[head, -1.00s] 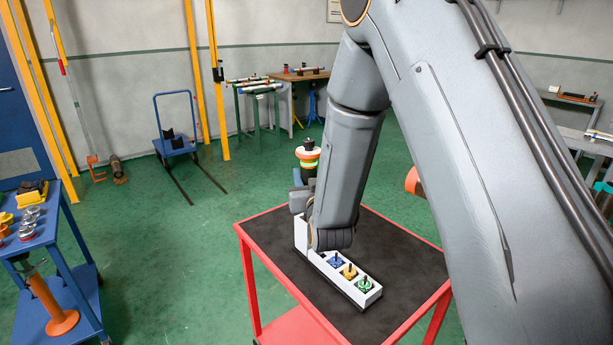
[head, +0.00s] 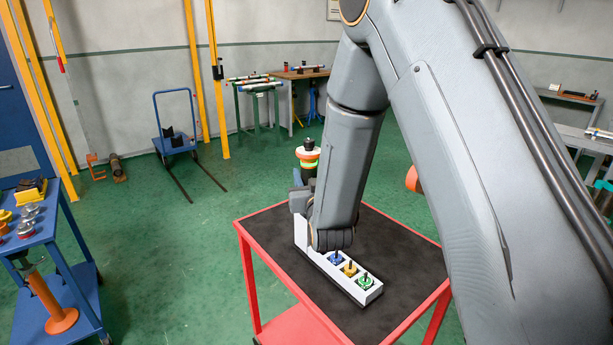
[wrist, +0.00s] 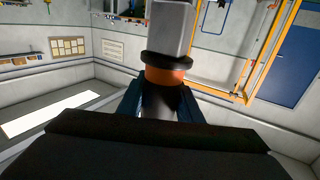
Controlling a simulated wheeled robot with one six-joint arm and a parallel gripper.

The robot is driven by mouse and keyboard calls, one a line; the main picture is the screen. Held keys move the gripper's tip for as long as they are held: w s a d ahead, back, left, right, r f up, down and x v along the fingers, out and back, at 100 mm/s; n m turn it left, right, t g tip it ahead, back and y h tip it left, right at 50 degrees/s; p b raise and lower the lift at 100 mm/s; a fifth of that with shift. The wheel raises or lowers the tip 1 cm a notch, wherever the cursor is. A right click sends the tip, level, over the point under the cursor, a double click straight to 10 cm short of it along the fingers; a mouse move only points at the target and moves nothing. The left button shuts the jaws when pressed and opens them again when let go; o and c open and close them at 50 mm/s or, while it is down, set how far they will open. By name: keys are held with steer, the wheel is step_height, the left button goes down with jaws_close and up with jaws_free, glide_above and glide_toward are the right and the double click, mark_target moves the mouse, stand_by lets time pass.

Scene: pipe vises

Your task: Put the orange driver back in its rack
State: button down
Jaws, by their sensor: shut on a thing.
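My gripper (wrist: 166,108) is shut on the orange driver (wrist: 165,75), which shows in the wrist view as an orange band with a black collar and a pale grey end above. The white rack (head: 318,258) stands on the red cart, with blue (head: 335,258), yellow (head: 350,269) and green (head: 365,281) drivers in its near slots. In the head view my arm hides the rack's middle and most of my gripper, which is above the rack's far end. A dark-topped piece with orange and yellow-green bands shows there; I cannot tell whether it is the driver.
The red cart (head: 272,292) has a dark top with free room around the rack. A blue cart (head: 45,235) with small parts stands at the left. A blue trolley (head: 178,143) and a workbench (head: 300,75) are farther back. The green floor between is clear.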

steer(key=shift+f+b, duration=2.1)
steer(key=shift+f, duration=0.65)
stand_by(3.0)
steer(key=c, duration=1.2)
jaws_free()
steer(key=shift+f, duration=0.1)
steer(key=shift+s+d+b, duration=0.25)
steer(key=shift+s+b, duration=0.2)
steer(key=shift+s, duration=1.5)
steer(key=shift+s+d+b, duration=0.2)
steer(key=shift+s+b, duration=0.2)
steer(key=shift+s, duration=1.55)
